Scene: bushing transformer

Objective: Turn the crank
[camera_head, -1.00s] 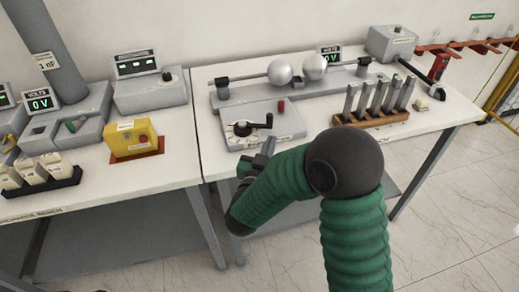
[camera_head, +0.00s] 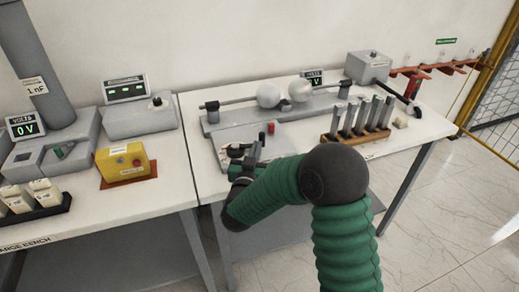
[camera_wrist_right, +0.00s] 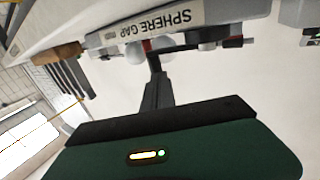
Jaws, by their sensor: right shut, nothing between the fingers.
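The crank (camera_head: 236,151) is a small dark handle on the top of the grey sphere gap unit (camera_head: 222,137), on the right-hand bench. My arm and gripper partly hide it in the head view. My right gripper (camera_head: 256,153) is shut and empty, with its tips at the crank's right end. I cannot tell whether they touch it. In the right wrist view the shut fingers (camera_wrist_right: 157,92) point at the front of the unit, labelled SPHERE GAP (camera_wrist_right: 160,27). My left gripper is not in view.
Two pale spheres (camera_head: 269,96) on rods stand behind the crank, and a red knob (camera_head: 271,128) is beside it. A wooden rack (camera_head: 346,138) of grey rods is to the right. A yellow box (camera_head: 122,163) sits on the left bench. Floor is clear at right.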

